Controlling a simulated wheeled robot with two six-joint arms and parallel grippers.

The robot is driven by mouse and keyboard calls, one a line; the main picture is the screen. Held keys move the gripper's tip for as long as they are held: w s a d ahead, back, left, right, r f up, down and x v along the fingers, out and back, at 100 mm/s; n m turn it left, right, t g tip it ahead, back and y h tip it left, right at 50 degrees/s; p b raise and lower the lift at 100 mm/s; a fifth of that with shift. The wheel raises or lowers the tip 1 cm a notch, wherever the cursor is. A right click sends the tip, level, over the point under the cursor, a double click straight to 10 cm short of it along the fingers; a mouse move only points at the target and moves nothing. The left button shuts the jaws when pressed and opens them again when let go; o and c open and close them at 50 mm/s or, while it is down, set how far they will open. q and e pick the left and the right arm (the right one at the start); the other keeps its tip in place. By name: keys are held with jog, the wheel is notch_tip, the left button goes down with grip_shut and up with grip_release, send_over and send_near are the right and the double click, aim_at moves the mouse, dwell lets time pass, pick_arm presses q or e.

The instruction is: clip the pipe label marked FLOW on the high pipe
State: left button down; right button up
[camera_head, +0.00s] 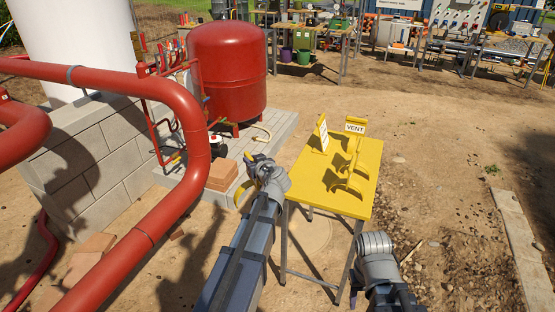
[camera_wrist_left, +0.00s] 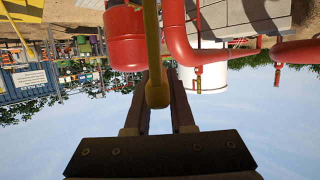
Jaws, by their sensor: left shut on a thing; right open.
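My left gripper (camera_head: 258,162) is shut on a yellow pipe label. In the left wrist view the label (camera_wrist_left: 154,62) is edge-on between the fingers (camera_wrist_left: 158,105), so its lettering is hidden. It is held in the air left of the yellow table, apart from any pipe. A thick red pipe (camera_head: 195,125) enters at the left, bends and runs down to the front; a second red pipe (camera_head: 22,128) is at the left edge. I cannot tell which is the high pipe. My right gripper (camera_head: 378,285) is open, low in front of the table, its fingers hardly visible.
The yellow table (camera_head: 352,207) holds a label marked VENT (camera_head: 355,125) and another upright label (camera_head: 322,133) with unreadable text. Bare ground lies to the right.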

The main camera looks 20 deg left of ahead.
pick_arm(q)
jog(key=s+a+r+n+g+y+p, duration=0.4)
jog(key=s+a+n+g, duration=0.6)
jog(key=a, duration=0.4)
notch_tip(320, 180, up, 23)
jog(key=g+p, duration=0.1)
jog(key=p, duration=2.1)
jog(key=shift+w+p, duration=0.15)
jog(key=shift+p, duration=0.2)
